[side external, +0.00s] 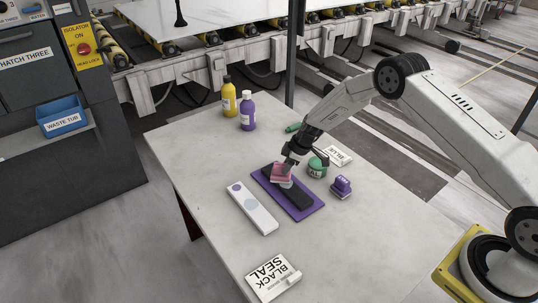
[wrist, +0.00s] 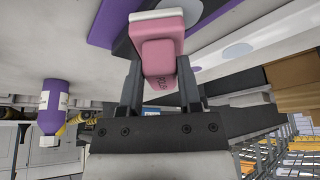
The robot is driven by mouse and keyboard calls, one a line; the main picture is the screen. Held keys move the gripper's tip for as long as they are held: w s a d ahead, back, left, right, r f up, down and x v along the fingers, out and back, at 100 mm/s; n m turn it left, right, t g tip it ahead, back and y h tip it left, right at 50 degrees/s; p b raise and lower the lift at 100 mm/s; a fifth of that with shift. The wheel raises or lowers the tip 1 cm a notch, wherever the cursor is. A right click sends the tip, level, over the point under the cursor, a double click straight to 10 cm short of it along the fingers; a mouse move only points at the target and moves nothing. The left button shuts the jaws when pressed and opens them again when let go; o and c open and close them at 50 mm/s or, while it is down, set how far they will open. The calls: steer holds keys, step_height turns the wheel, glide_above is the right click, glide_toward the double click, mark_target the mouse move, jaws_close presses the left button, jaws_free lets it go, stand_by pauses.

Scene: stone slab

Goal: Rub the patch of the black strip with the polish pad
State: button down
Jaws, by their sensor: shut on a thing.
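The pink polish pad (side external: 280,174) has a pale underside. My gripper (side external: 290,160) is shut on it, and in the wrist view the pad (wrist: 158,50) sits between the two fingers (wrist: 160,78). The black strip (side external: 296,194) lies on a purple mat (side external: 308,212). The pad is over the strip's far-left part; I cannot tell whether it touches. A pale patch (side external: 286,184) shows on the strip just beside the pad, partly covered by it. The strip also shows in the wrist view (wrist: 122,46), behind the pad.
A white strip (side external: 262,219) with round spots lies left of the mat. A green tub (side external: 317,168) and purple block (side external: 341,187) stand to the right. Yellow (side external: 229,99) and purple (side external: 247,112) bottles stand at the back. A "BLACK SEAL" block (side external: 272,279) lies in front.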

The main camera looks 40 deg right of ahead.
steer(key=shift+s, duration=1.45)
steer(key=shift+s, duration=0.15)
steer(key=shift+s+f, duration=0.2)
steer(key=shift+s, duration=1.55)
steer(key=shift+w, duration=0.1)
steer(key=shift+w+r, duration=0.1)
steer(key=shift+w, duration=1.65)
steer(key=shift+w, duration=0.15)
steer(key=shift+w+r, duration=0.2)
steer(key=shift+w, duration=1.55)
steer(key=shift+s+f, duration=0.15)
steer(key=shift+s, duration=1.7)
